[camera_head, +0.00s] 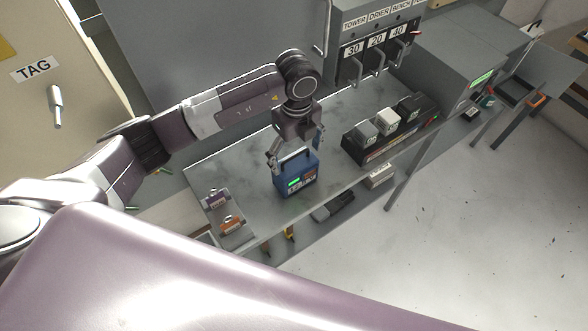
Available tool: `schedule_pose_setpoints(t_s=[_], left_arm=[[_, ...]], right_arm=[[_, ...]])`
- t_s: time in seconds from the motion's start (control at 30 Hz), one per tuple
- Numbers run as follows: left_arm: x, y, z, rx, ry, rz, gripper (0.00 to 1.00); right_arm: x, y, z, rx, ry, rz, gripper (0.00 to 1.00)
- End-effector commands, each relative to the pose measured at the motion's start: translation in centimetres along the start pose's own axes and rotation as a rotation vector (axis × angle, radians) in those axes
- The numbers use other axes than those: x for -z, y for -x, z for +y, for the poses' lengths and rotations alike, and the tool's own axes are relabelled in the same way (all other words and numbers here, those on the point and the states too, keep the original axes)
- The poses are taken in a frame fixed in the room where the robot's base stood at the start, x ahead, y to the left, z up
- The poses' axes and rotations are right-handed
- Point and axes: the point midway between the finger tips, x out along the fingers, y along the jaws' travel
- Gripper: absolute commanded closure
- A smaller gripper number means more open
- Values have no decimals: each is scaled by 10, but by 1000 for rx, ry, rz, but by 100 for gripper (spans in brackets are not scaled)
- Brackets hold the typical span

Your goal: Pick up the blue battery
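The blue battery (304,180) stands upright on the grey bench, with a black handle on top and a small lit green display on its front. My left gripper (296,154) is directly above it, pointing down. Its two fingers are spread apart, one at each side of the battery's top near the handle. I cannot tell whether the fingers touch the battery. My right gripper is not in view.
The grey bench (345,178) has a black charger rack (375,153) with several battery-like blocks to the right. Breaker switches labelled TOWER, DRIER and BENCH (375,45) stand behind. Small tagged items (232,225) lie at the bench's left end.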

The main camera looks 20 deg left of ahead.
Motion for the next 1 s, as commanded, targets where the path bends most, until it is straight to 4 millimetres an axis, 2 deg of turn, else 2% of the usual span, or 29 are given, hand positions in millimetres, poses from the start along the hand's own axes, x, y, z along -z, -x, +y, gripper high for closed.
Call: schedule_pose_setpoints(t_s=[0.03,0.27,0.67,1.0], left_arm=[[0,0,0,0,0,0,22],[-1,0,0,0,1,-1,48],[-1,0,1,-2,2,-2,92],[-3,1,0,0,3,-3,94]], right_arm=[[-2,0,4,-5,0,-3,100],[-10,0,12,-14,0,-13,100],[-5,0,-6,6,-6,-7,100],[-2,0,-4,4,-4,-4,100]])
